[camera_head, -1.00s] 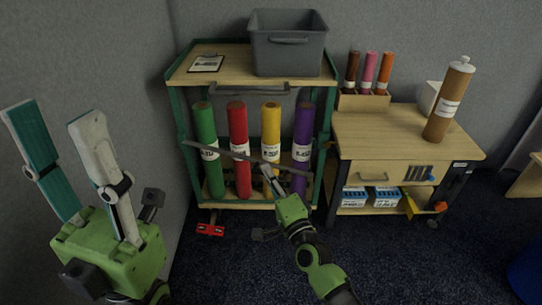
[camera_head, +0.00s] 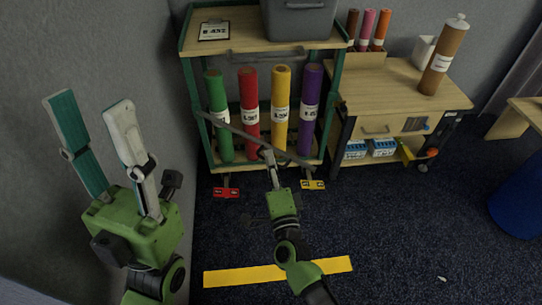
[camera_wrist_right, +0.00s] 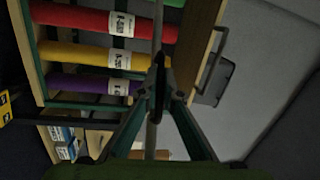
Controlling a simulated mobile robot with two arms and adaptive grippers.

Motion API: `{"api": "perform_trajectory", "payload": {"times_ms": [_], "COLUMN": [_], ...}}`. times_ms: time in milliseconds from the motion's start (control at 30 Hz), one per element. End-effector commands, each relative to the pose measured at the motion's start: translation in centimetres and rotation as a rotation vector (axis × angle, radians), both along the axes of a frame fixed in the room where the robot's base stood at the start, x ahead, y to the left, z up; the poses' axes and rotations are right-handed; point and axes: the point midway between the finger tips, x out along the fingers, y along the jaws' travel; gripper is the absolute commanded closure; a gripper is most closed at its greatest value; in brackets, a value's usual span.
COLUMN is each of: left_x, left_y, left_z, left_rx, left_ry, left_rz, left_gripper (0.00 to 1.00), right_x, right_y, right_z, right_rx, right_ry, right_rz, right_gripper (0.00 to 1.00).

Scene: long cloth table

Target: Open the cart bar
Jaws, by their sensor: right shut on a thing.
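The cart (camera_head: 187,45) stands against the wall with green, red, yellow and purple tubes upright on its lower shelf. A thin grey bar (camera_head: 225,124) crosses in front of the tubes, sloping from the upper left down to the right. My right gripper (camera_head: 267,154) is shut on the bar, in front of the yellow tube. In the right wrist view the bar (camera_wrist_right: 157,32) runs between the closed fingertips (camera_wrist_right: 159,88). My left gripper (camera_head: 88,105) is open and empty at the left, away from the cart. Whether the bar's right end is latched cannot be told.
A grey bin (camera_head: 300,20) and a clipboard (camera_head: 214,31) sit on the cart's top. Red (camera_head: 227,193) and yellow (camera_head: 313,185) pedals show at its base. A wooden side cart (camera_head: 390,85) stands to the right. The floor in front is clear, with a yellow stripe (camera_head: 245,276).

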Motion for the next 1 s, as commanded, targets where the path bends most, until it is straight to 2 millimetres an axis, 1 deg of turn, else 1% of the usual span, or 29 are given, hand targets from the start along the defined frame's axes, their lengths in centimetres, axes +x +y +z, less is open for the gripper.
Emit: {"api": "perform_trajectory", "payload": {"times_ms": [267, 300, 333, 367, 700, 767, 867, 1000], "left_x": [0.0, 0.0, 0.0, 0.0, 0.0, 0.0, 0.0, 0.0], "left_y": [0.0, 0.0, 0.0, 0.0, 0.1, 0.1, 0.1, 0.0], "left_z": [0.0, 0.0, 0.0, 0.0, 0.2, 0.1, 0.1, 0.1], "left_rx": [0.000, 0.000, 0.000, 0.000, -0.003, -0.002, -0.002, -0.001], "left_ry": [0.001, 0.001, 0.001, 0.001, -0.005, -0.004, -0.004, -0.002], "left_rz": [-0.001, -0.001, -0.001, -0.001, 0.002, 0.001, 0.001, 0.001], "left_gripper": [0.60, 0.60, 0.60, 0.60, 0.60, 0.60, 0.60, 0.60], "right_x": [0.0, 0.0, 0.0, 0.0, -0.1, -0.5, -1.8, -4.6], "right_y": [-0.1, -0.1, -0.1, -0.1, 0.0, -0.1, -0.4, -0.9], "right_z": [-0.1, -0.1, -0.1, -0.1, -0.1, -0.1, -0.4, -0.8], "right_rx": [0.001, 0.001, 0.001, 0.001, 0.001, 0.001, 0.001, 0.000], "right_ry": [0.001, 0.001, 0.001, 0.001, 0.001, 0.001, 0.002, 0.005], "right_rz": [-0.002, -0.002, -0.002, -0.002, 0.000, 0.000, 0.000, 0.000], "right_gripper": [1.00, 0.87, 0.79, 0.77, 0.77, 0.77, 0.77, 0.77]}}
